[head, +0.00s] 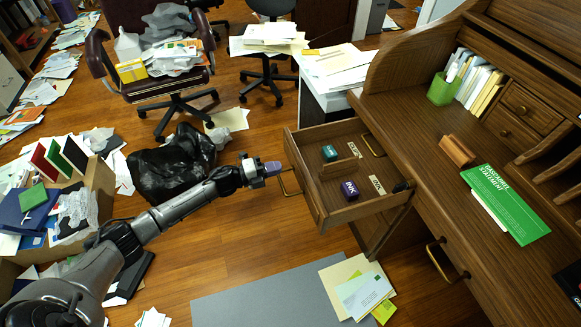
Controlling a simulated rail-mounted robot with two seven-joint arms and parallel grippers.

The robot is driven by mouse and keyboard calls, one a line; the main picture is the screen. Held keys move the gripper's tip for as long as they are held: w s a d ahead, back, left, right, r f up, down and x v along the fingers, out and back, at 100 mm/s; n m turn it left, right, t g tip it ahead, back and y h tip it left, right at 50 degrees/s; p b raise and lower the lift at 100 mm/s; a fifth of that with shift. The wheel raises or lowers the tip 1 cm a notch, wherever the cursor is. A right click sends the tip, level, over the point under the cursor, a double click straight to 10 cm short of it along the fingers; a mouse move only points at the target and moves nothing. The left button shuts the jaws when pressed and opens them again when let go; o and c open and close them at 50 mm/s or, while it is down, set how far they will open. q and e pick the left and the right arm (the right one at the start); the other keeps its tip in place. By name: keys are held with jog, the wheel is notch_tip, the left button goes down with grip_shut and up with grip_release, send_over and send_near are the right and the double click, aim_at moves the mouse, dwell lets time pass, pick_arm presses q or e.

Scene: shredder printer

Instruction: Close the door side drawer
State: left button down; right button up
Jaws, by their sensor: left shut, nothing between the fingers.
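An open wooden drawer (335,203) sticks out from the front of a brown roll-top desk (400,112). Inside it lie a dark green box (330,153), a dark purple ink box (349,190) and a few small labels. A metal handle (290,183) is on the drawer's outer front. My left gripper (273,169) is shut and empty, with its tip at or very close to the handle and the drawer front. I cannot tell whether it touches. My right gripper does not show.
Papers (362,288) lie on the floor and a grey mat (270,305) below the drawer. A black bag (172,160) sits behind my left arm. A box of folders (95,190) stands at the left. A green statement (505,200) and a green cup (442,90) are on the desk.

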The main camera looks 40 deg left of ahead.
aim_at(298, 162)
pick_arm(q)
jog(key=b+x, duration=0.1)
jog(key=x, duration=0.4)
jog(key=shift+b, duration=0.4)
jog(key=shift+w+d, duration=0.1)
jog(key=shift+w, duration=0.05)
